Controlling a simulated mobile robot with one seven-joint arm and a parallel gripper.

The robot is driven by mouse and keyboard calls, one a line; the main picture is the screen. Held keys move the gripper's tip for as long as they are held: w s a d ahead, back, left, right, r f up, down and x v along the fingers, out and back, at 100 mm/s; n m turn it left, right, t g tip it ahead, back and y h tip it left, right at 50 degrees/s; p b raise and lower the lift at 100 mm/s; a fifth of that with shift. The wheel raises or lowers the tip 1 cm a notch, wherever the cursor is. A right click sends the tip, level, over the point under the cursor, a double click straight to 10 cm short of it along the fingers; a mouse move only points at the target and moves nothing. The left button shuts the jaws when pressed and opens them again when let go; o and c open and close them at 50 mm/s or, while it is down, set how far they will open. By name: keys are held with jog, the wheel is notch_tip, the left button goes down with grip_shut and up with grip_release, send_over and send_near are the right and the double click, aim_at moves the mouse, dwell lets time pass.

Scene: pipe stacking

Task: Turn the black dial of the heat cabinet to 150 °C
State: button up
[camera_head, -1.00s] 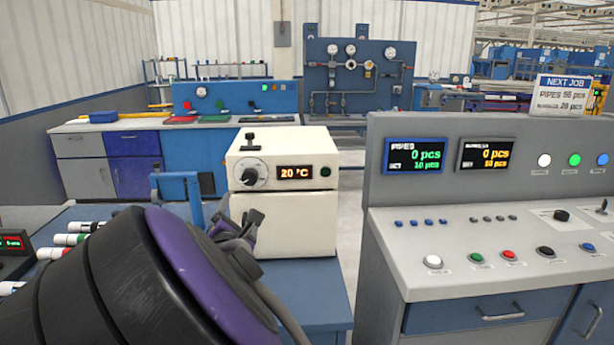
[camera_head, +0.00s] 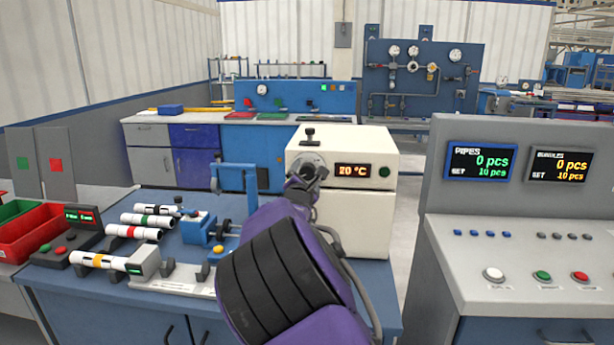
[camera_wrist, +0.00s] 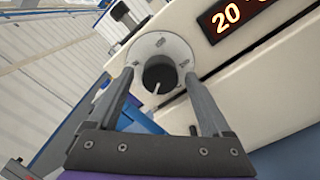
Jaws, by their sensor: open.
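The cream heat cabinet (camera_head: 368,218) stands on the blue bench, and its small display (camera_head: 353,170) reads 20 °C. In the wrist view the display (camera_wrist: 232,14) also shows 20. The black dial (camera_wrist: 160,74) sits on a round light scale plate (camera_wrist: 178,48) with a pale pointer line on it. My gripper (camera_wrist: 158,88) is open, with one finger on each side of the dial in the picture. I cannot tell whether the fingers touch it. In the head view my gripper (camera_head: 304,178) is at the cabinet's front and mostly hides the dial.
On the bench to the left are several white pipes (camera_head: 134,232), a blue clamp fixture (camera_head: 196,230) and a blue frame (camera_head: 234,166). Red bins (camera_head: 30,238) stand at the far left. A grey control console (camera_head: 500,235) stands to the right of the cabinet, across a gap.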

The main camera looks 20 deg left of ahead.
jog(key=shift+w+a, duration=0.1)
jog(key=shift+w, duration=0.2)
jog(key=shift+c, duration=0.3)
grip_shut()
